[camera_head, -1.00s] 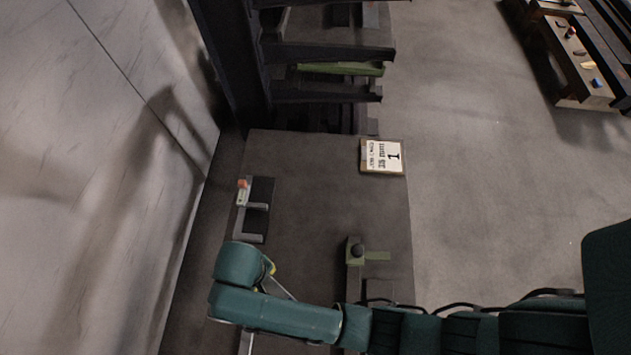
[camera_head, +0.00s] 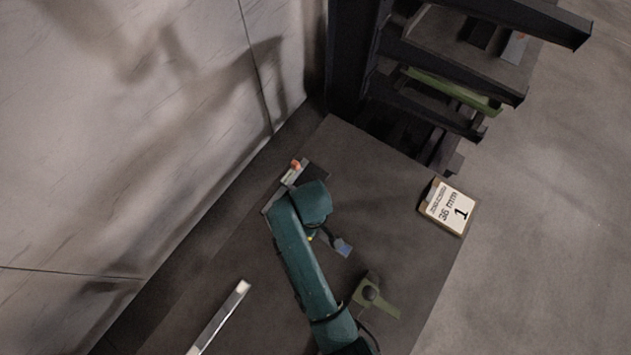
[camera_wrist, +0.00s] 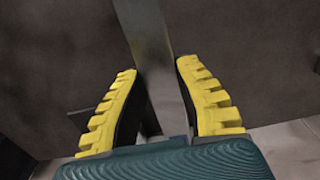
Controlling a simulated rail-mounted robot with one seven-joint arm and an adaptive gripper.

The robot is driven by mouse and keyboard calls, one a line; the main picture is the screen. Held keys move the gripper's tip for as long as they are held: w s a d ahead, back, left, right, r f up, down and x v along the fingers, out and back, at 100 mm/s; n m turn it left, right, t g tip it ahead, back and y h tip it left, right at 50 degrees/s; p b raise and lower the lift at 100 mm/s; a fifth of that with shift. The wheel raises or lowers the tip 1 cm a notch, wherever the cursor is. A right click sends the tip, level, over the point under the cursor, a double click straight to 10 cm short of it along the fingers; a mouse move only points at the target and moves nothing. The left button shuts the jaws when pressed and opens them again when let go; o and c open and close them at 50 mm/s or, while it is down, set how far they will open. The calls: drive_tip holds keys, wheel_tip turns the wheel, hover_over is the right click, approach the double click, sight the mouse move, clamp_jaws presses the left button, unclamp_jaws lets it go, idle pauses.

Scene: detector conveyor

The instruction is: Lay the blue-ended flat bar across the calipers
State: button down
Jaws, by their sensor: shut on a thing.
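The blue-ended flat bar shows as a grey strip with a blue end (camera_head: 342,248) in the head view. In the wrist view the bar (camera_wrist: 155,55) is a grey metal strip between the yellow-padded fingers of my gripper (camera_wrist: 157,68). My gripper (camera_head: 320,238), largely hidden behind my arm in the head view, is shut on it. The calipers (camera_head: 291,177), silver with an orange part, lie on a dark pad at the bench's left edge. My arm covers part of them. The bar appears to the lower right of the calipers; whether they touch cannot be told.
A green fixture with a dark knob (camera_head: 370,294) stands on the bench to the right of my arm. A numbered card block (camera_head: 448,205) sits at the right edge. Another long silver bar (camera_head: 218,320) lies lower left. A dark rack (camera_head: 455,60) stands beyond the bench.

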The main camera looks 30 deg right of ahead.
drive_tip(key=shift+w+f+b, duration=0.15)
drive_tip(key=shift+f+b, duration=0.2)
drive_tip(key=shift+f, duration=1.5)
drive_tip(key=shift+f, duration=0.15)
drive_tip(key=c, duration=0.9)
unclamp_jaws()
drive_tip(key=shift+f, duration=0.1)
